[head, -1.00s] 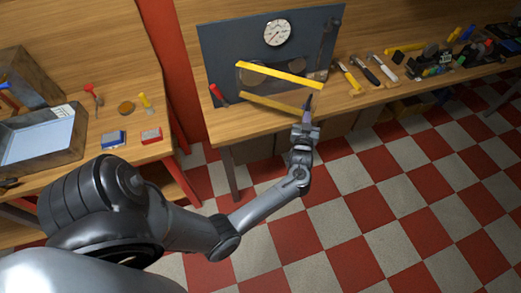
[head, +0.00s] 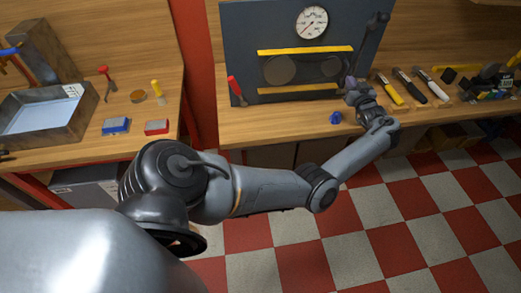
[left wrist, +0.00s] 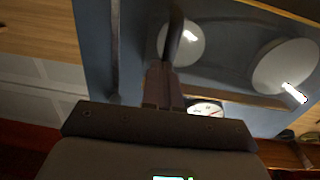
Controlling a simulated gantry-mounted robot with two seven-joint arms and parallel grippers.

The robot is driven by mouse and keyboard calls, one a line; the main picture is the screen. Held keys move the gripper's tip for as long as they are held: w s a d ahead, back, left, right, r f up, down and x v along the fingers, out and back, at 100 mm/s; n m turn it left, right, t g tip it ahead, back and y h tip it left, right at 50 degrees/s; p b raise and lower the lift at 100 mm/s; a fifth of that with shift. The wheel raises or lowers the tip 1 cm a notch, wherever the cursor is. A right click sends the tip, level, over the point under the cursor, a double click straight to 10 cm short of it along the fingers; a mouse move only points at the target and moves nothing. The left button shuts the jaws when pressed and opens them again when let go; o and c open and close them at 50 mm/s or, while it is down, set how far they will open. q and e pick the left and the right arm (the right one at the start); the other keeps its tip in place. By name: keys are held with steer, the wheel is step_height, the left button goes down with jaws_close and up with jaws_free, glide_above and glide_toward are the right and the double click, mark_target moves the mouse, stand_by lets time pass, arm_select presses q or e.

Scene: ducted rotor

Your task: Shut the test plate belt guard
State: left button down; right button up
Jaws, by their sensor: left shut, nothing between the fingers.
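The dark blue-grey test plate (head: 240,50) stands upright at the back of the bench. The belt guard (head: 305,69) is a see-through panel on the plate, with a yellow bar (head: 305,51) along its top and another yellow strip below. Two round grey pulleys show through it, and also in the left wrist view (left wrist: 285,66). The yellow bars look about level and parallel; I cannot tell whether the guard is fully flush. My left gripper (head: 351,70) is shut and empty at the guard's right end; contact is unclear. My right gripper is out of view.
A round gauge (head: 311,22) is above the guard, and a dark lever (head: 372,35) is at the plate's right. A red-handled tool (head: 236,90) is at its left. A small blue object (head: 335,118) lies in front. Several handled tools (head: 410,85) lie to the right.

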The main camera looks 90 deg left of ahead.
arm_select(q)
steer(key=shift+w+a+f+b, duration=0.1)
steer(key=shift+a+f+b, duration=0.05)
steer(key=shift+a, duration=0.25)
steer(key=shift+w+a+f+b, duration=0.1)
steer(key=shift+a+b, duration=0.05)
steer(key=shift+a, duration=0.2)
